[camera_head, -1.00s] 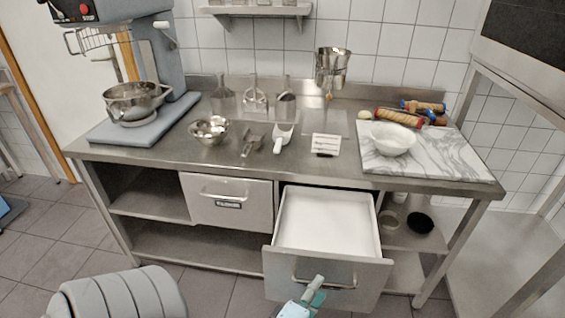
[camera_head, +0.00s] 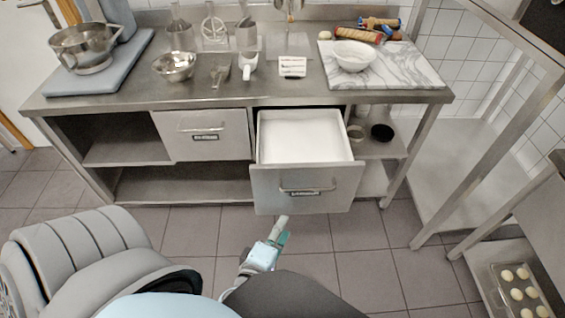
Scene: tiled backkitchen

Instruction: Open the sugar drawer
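The right-hand drawer (camera_head: 305,190) under the steel worktop is pulled well out, and its inside is filled with white (camera_head: 303,135). Its bar handle (camera_head: 307,187) is free, with a small label below it that I cannot read. The left-hand drawer (camera_head: 205,138) is closed and also has a label too small to read. My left gripper (camera_head: 281,232) is below the open drawer's front in the picture, apart from the handle and holding nothing visible. Its fingers look close together, and I cannot tell whether they are shut. My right gripper is out of view.
The worktop (camera_head: 120,97) holds a mixer bowl (camera_head: 83,48), a steel bowl (camera_head: 174,66), scoops, a small card (camera_head: 292,66) and a marble board (camera_head: 400,75) with a white bowl (camera_head: 353,56). A steel rack (camera_head: 432,190) stands at right. Tiled floor (camera_head: 370,260) before the drawers is clear.

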